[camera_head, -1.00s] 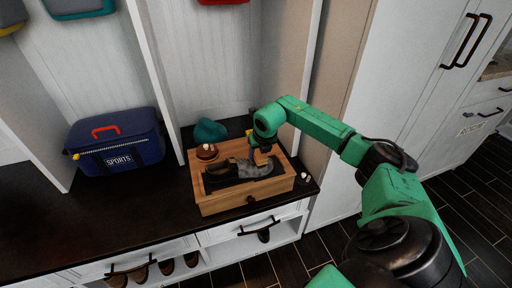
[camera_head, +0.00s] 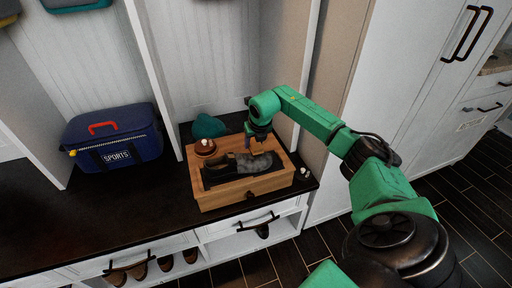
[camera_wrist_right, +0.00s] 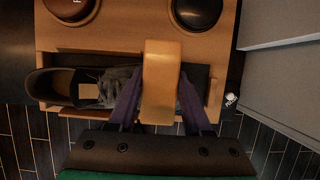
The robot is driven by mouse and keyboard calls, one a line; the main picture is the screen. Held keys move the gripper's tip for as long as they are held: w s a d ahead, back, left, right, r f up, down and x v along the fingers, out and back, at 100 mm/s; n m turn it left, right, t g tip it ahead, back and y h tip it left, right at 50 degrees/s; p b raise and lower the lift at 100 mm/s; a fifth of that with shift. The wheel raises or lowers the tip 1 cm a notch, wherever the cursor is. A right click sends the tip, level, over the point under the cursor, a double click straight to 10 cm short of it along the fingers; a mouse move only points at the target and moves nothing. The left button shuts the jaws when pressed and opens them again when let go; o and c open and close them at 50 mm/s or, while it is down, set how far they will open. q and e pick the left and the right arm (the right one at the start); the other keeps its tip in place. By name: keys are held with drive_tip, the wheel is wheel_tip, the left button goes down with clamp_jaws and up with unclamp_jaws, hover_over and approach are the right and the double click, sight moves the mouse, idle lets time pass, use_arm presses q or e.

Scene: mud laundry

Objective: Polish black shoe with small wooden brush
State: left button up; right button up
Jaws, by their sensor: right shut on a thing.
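My right gripper (camera_head: 257,141) is over the back right part of the box. In the right wrist view the gripper (camera_wrist_right: 160,100) is shut on the small wooden brush (camera_wrist_right: 161,70), which is above the shoe; whether it touches cannot be told. My left gripper is not in view.
A brown round tin (camera_head: 205,148) sits at the box's back left, with a teal cloth (camera_head: 209,127) behind. A blue sports bag (camera_head: 113,138) stands on the dark bench at left. The bench (camera_head: 120,215) between is clear. White side panels stand close behind and right.

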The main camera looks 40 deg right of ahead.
sight(258, 148)
idle(0.5)
drive_tip(key=shift+s+a+p, duration=0.1)
drive_tip(key=shift+s+p, duration=0.25)
drive_tip(key=shift+s, duration=0.2)
drive_tip(key=shift+s+a+p, duration=0.2)
drive_tip(key=shift+s+a, duration=0.05)
drive_tip(key=shift+s, duration=0.35)
drive_tip(key=shift+s+a+p, duration=0.15)
drive_tip(key=shift+s+a, duration=0.1)
drive_tip(key=shift+s, duration=0.35)
wheel_tip(258, 148, up, 8)
drive_tip(key=p, duration=0.6)
drive_tip(key=shift+r, duration=0.1)
